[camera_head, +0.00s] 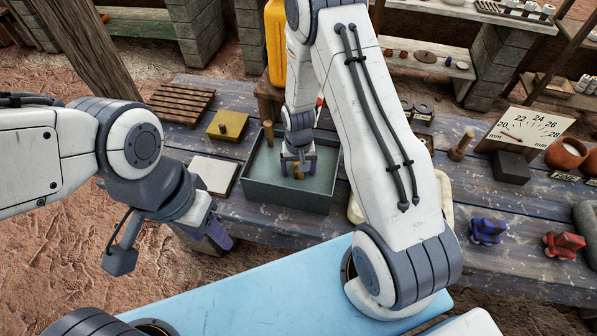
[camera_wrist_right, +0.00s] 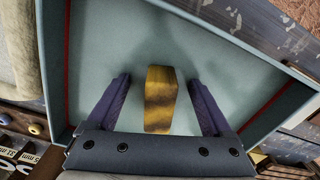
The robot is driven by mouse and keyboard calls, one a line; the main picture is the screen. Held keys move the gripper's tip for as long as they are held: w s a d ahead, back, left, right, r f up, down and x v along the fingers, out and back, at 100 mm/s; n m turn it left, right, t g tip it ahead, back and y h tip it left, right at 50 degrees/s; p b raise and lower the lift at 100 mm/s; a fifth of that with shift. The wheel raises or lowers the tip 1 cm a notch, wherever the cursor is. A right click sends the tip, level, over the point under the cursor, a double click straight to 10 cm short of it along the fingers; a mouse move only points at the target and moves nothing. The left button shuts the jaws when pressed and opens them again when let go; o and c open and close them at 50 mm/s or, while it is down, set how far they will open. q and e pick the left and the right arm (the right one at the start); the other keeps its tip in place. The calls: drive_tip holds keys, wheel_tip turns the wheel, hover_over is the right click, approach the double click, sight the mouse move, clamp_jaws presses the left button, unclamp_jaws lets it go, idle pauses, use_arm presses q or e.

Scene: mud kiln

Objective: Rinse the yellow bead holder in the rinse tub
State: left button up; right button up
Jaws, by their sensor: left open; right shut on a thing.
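The rinse tub (camera_head: 290,198) is a shallow grey-green rectangular tub on the table; it fills much of the right wrist view (camera_wrist_right: 235,38). My right gripper (camera_head: 298,158) reaches down into it. The yellow bead holder (camera_wrist_right: 159,98), with dark brown smears, stands between the right fingers, and its yellow also shows under the gripper in the head view (camera_head: 298,173). The right gripper is shut on it, though the wrist view shows gaps beside its visible part. My left gripper (camera_head: 212,236) is open and empty, low at the table's front edge, left of the tub.
A yellow block with a peg (camera_head: 227,125) and a white slab (camera_head: 213,174) lie left of the tub. A slatted wooden rack (camera_head: 182,102) is at the back left. Blue (camera_head: 487,231) and red (camera_head: 564,244) pieces and a dial gauge (camera_head: 525,133) are at the right.

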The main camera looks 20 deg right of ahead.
drive_tip(key=shift+f, duration=0.3)
idle(2.2)
wheel_tip(320, 180, up, 12)
drive_tip(key=p, duration=0.9)
idle(1.4)
